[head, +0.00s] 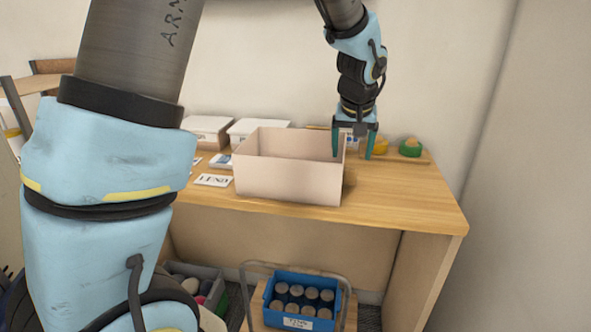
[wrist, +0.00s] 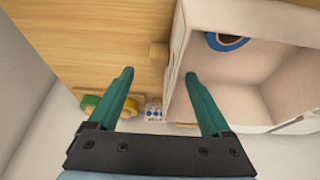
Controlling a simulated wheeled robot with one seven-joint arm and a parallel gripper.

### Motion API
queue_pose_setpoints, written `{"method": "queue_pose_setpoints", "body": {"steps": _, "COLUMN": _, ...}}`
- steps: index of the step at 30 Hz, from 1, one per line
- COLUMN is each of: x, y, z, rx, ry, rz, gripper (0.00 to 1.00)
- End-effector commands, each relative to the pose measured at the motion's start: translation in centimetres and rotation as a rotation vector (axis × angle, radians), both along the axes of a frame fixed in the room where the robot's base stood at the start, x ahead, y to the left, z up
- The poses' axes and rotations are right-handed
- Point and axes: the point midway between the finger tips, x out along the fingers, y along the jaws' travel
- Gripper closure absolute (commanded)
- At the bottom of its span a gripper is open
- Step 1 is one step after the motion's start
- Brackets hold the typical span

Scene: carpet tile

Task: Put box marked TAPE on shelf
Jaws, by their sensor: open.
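A pale open-topped carton (head: 290,182) stands on the wooden desk; no TAPE lettering is readable on its visible sides. The wrist view shows the carton (wrist: 174,72) too, with a blue ring, like a tape roll, (wrist: 226,41) in it. My gripper (head: 353,155) is open and empty at the carton's right wall. In the wrist view, my gripper (wrist: 159,74) has that wall between its fingers, the right one over the inside; I cannot tell how deep they reach or whether they touch. I cannot tell which surface is the shelf.
White lidded boxes (head: 258,127) stand behind the carton. A lettered card (head: 213,180) lies left of it. Yellow (head: 381,146) and green (head: 411,147) round items sit at the back right. Below, a blue crate (head: 296,311) holds several cans. The desk's front right (head: 405,205) is clear.

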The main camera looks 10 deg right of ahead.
Motion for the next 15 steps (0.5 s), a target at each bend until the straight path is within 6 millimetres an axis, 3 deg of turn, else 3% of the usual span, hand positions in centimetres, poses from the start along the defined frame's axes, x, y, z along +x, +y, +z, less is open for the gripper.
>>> {"method": "queue_pose_setpoints", "body": {"steps": 3, "x": 0.6, "y": -0.3, "z": -1.6, "rx": 0.004, "ry": 0.002, "rz": -0.001, "gripper": 0.18}}
{"method": "queue_pose_setpoints", "body": {"steps": 15, "x": 2.1, "y": -0.9, "z": -4.6, "rx": 0.005, "ry": 0.002, "rz": 0.000, "gripper": 0.18}}
